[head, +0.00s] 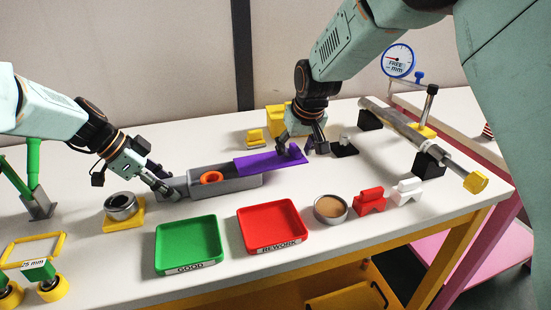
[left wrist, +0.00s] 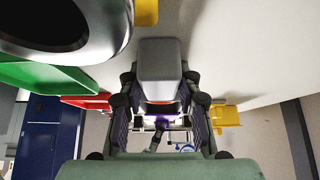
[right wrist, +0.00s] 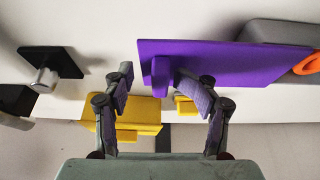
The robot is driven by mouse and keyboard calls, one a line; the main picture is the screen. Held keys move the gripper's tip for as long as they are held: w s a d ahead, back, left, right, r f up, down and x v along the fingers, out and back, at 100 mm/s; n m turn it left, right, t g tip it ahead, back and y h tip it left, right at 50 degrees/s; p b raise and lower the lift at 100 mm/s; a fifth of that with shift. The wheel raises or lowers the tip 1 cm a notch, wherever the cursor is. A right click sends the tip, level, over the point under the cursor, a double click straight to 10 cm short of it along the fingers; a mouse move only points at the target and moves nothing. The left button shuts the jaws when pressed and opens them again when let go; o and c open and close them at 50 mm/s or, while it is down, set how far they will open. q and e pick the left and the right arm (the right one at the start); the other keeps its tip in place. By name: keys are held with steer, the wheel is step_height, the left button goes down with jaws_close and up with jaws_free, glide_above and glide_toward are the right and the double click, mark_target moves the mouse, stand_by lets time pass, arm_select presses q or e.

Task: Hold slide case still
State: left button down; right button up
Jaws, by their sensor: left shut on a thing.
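The slide case (head: 225,184) is a long grey box on the white table, with a purple lid (head: 262,162) slid to the right and overhanging that end. An orange ring (head: 211,177) shows in the open left part. My left gripper (head: 170,190) is shut on the case's left end; the grey end (left wrist: 162,62) sits between its fingers in the left wrist view. My right gripper (head: 306,143) is at the lid's right end. In the right wrist view its fingers (right wrist: 160,100) are apart, with the purple lid's upright tab (right wrist: 160,78) between them, apparently untouched.
A green GOOD tray (head: 188,240) and a red REWORK tray (head: 272,228) stand in front of the case. A metal ring on a yellow base (head: 122,209) is at left. A round tan-filled dish (head: 330,209) and a shaft on supports (head: 420,135) are at right.

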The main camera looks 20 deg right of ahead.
steer(key=shift+r, duration=2.3)
arm_select(q)
steer(key=c, duration=0.8)
jaws_free()
steer(key=shift+c, duration=0.2)
arm_select(e)
steer(key=shift+w, duration=0.1)
arm_select(q)
steer(key=v, duration=1.2)
